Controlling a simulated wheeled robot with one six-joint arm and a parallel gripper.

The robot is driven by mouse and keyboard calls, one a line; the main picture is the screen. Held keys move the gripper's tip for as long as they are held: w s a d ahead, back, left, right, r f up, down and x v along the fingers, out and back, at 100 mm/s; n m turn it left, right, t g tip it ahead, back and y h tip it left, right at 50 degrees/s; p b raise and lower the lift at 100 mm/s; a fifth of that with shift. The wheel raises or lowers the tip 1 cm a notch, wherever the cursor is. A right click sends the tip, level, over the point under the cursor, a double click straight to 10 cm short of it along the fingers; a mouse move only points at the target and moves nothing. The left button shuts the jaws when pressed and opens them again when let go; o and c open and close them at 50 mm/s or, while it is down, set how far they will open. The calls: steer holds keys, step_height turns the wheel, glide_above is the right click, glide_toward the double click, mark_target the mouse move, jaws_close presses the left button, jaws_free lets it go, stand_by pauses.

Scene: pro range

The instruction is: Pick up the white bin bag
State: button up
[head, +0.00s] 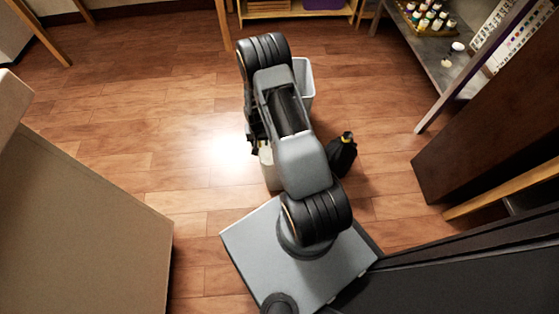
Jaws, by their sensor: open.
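My arm reaches forward from my base, and my gripper (256,146) shows as dark parts at its left side. The arm hides most of the gripper, and I see nothing held in it. A pale, whitish thing (268,170) shows just below the gripper, partly behind the arm. It may be the white bin bag, but too little shows to be sure. I cannot tell whether the gripper touches it. A black bag (342,155) with a yellow tie stands on the floor right of the arm.
A light grey bin (305,82) stands behind the arm, partly hidden. A brown box-like piece (75,230) fills the lower left. A grey table (432,60) with small bottles stands at upper right, near a dark brown panel (490,130). The wooden floor at left centre is clear.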

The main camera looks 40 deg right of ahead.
jaws_close()
steer(key=shift+r, duration=0.1)
stand_by(0.5)
